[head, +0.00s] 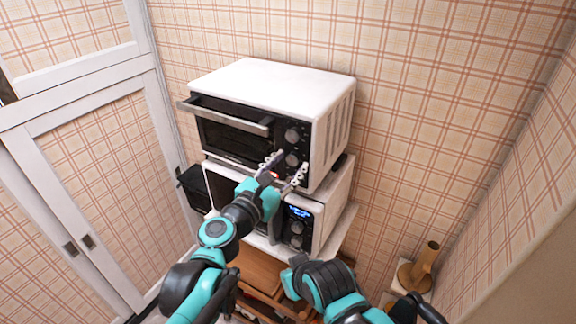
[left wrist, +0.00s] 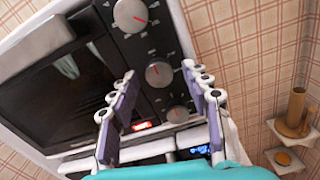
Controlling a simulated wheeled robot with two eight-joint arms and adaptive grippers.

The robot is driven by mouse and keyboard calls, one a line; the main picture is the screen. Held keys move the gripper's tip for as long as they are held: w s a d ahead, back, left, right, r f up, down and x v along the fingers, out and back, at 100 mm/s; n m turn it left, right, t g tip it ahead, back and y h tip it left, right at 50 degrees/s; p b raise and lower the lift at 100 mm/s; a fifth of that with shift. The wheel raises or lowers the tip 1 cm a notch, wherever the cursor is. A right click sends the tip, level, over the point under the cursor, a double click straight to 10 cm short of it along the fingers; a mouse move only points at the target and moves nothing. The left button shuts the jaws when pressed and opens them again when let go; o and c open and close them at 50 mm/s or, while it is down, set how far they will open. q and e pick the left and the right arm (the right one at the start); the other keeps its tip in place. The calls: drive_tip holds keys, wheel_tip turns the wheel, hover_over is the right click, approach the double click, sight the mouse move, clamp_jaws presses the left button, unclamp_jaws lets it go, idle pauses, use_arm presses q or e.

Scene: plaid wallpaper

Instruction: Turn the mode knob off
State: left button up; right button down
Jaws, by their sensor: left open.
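A white toaster oven (head: 262,88) has a black panel with three round knobs. I cannot read which is the mode knob. My left gripper (head: 286,167) is open in front of the panel's lower part. In the left wrist view its fingers (left wrist: 158,72) stand either side of the middle and lower knobs, with nothing held; contact cannot be told. A red light (left wrist: 138,126) glows beside the lower knob. My right gripper is not in view.
A second white appliance (head: 326,203) with a lit blue display (head: 299,212) stands directly below the oven. The oven's handle (head: 226,117) juts out at left. A wooden holder (head: 425,262) stands at right. White doors (head: 100,150) line the left wall.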

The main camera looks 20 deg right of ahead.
use_arm(q)
drive_tip(key=v, duration=1.2)
